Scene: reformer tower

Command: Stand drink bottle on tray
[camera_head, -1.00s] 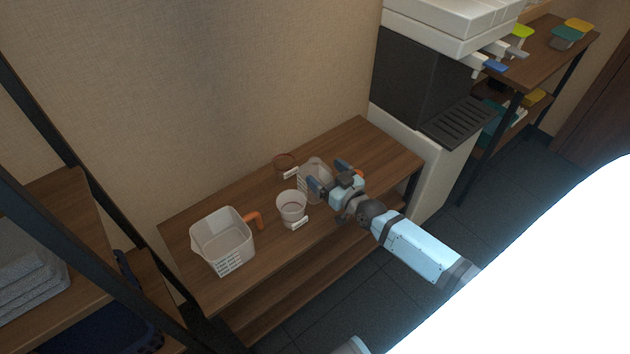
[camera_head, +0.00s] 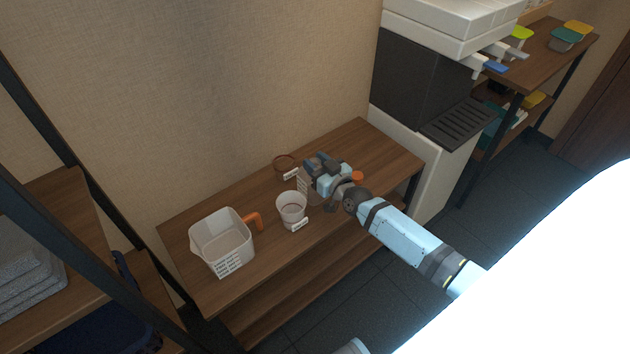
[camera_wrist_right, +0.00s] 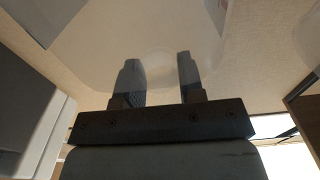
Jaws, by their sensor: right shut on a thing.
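I cannot make out a clear drink bottle in either view. My right gripper (camera_head: 322,165) is at a see-through container (camera_head: 306,188) on the wooden bench and is shut on it. My gripper and wrist hide much of this container. In the right wrist view its translucent body (camera_wrist_right: 155,45) fills the space beyond and between my two dark fingers (camera_wrist_right: 158,82). An orange part (camera_head: 357,177) shows just right of my wrist. A black slotted tray (camera_head: 457,122) is on the front of the machine, up and right of the bench. My left gripper is not in view.
A white-clear jug (camera_head: 222,243) with an orange handle stands at the bench's left. A clear cup (camera_head: 291,208) stands close left of my gripper and a brownish round container (camera_head: 284,163) behind it. The bench's (camera_head: 385,155) right end is clear. A dark rack post (camera_head: 90,255) is at left.

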